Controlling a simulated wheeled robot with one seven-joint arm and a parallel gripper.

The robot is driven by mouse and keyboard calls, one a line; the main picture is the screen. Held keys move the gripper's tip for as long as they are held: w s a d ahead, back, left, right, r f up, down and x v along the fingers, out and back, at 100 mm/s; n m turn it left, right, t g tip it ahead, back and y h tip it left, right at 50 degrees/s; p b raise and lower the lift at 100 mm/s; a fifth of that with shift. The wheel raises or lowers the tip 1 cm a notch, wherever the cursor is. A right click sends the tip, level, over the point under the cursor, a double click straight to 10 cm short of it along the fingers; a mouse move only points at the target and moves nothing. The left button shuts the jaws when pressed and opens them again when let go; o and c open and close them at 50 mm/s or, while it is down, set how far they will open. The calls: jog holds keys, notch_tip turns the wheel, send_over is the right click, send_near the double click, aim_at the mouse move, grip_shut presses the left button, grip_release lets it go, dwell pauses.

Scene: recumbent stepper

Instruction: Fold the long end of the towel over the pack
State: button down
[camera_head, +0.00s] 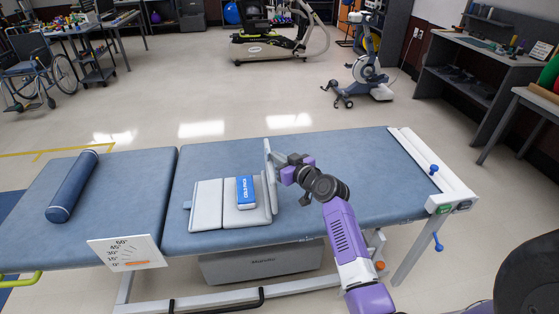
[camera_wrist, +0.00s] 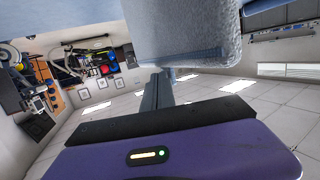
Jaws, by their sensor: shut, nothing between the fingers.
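The light grey towel (camera_head: 207,205) lies on the blue padded table, with a flat part to the left and a layered part under the pack. The blue and white pack (camera_head: 246,190) lies flat on the towel. The towel's right end stands up steeply beside the pack, not lying over it. My gripper (camera_head: 276,158) is shut at the right of this raised end, close against it. In the wrist view, my shut fingers (camera_wrist: 157,92) are beside the fuzzy towel end (camera_wrist: 190,28). I cannot tell whether they touch it.
A dark blue bolster (camera_head: 72,187) lies on the table's left section. An angle sign (camera_head: 127,253) hangs at the front edge. A white rail with blue knobs (camera_head: 432,170) bounds the table's right end. The table is bare behind the towel.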

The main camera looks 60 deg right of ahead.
jog(key=shift+w+a+p, duration=0.3)
jog(key=shift+w+a, duration=0.7)
jog(key=shift+w, duration=0.25)
jog(key=shift+w+a+f, duration=0.3)
jog(key=shift+w+a, duration=0.4)
jog(key=shift+w, duration=0.2)
jog(key=shift+w+a+f, duration=0.25)
jog(key=shift+w+a, duration=0.45)
jog(key=shift+w, duration=0.15)
jog(key=shift+w+a+f, duration=0.1)
jog(key=shift+w+a+f, duration=0.55)
jog(key=shift+w+a, duration=0.05)
jog(key=shift+w, duration=0.15)
jog(key=shift+w+a+f, duration=0.55)
jog(key=shift+w, duration=0.15)
jog(key=shift+f, duration=0.1)
